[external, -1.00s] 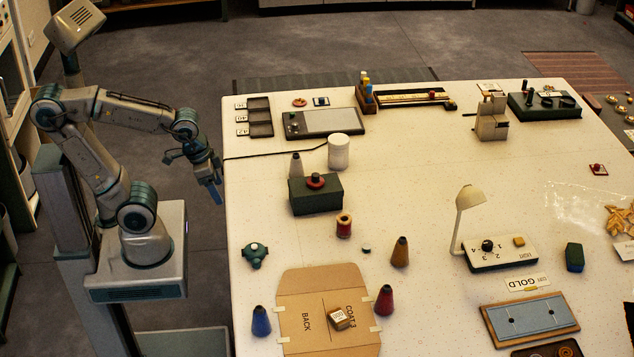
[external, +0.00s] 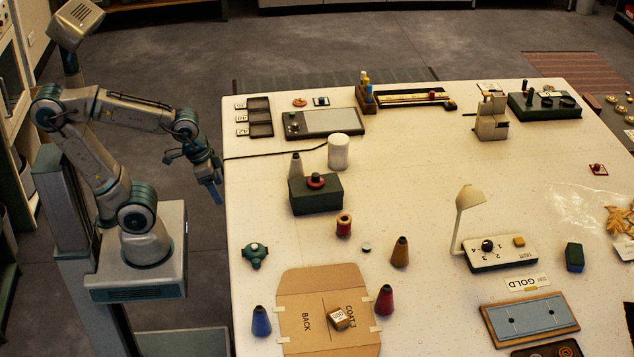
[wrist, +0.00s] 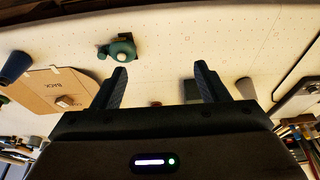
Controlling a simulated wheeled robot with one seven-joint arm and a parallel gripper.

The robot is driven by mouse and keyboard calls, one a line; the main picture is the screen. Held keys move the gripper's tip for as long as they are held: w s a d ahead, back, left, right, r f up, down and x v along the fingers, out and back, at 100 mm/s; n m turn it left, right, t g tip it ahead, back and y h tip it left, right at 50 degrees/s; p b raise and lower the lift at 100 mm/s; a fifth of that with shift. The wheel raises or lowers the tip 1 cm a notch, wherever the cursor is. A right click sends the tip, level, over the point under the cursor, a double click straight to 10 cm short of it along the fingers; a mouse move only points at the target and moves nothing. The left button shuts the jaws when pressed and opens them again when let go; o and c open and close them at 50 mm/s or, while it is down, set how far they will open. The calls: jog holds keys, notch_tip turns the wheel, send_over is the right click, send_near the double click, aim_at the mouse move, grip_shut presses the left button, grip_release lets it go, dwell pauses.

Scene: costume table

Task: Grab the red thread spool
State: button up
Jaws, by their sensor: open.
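A small red spool (external: 344,226) with tan ends stands upright on the table, in front of a dark green box, in the external view. A taller red cone (external: 384,301) with a dark tip stands nearer the front, beside the cardboard piece. My gripper (external: 216,191) is off the table's left edge, well apart from both. In the wrist view my gripper (wrist: 160,72) has its two fingers wide apart with nothing held between them. I cannot clearly make out the red spool in the wrist view.
A dark green box (external: 316,195), a teal knobbed object (external: 254,255), a brown cone (external: 400,252) and a small pale disc (external: 366,247) surround the spool. The cardboard piece (external: 300,285) and a blue cone (external: 261,321) are nearer the front. A white cylinder (external: 339,152) stands behind the box.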

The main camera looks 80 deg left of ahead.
jog(key=shift+c, duration=0.5)
jog(key=w+d+r+m+g, duration=0.15)
jog(key=w+m, duration=0.25)
jog(key=w, duration=0.5)
jog(key=w+r+m, duration=0.3)
jog(key=w+m, duration=0.1)
jog(key=w, duration=0.5)
jog(key=m+g+b, duration=0.1)
jog(key=m+g, duration=0.1)
jog(key=m, duration=0.6)
send_over(345, 226)
jog(key=a, duration=0.2)
notch_tip(345, 226, down, 7)
jog(key=f, duration=0.7)
jog(key=shift+s+d+f+p, duration=0.15)
jog(key=shift+d+p, duration=0.05)
jog(key=shift+p, duration=0.1)
jog(key=shift+w+d+f+p, duration=0.15)
jog(key=shift+f+p, duration=0.25)
jog(key=shift+f, duration=0.95)
jog(key=shift+w+a+f+p, duration=0.1)
jog(key=shift+f+p, duration=0.25)
jog(key=shift+f, duration=1)
jog(key=c, duration=1.1)
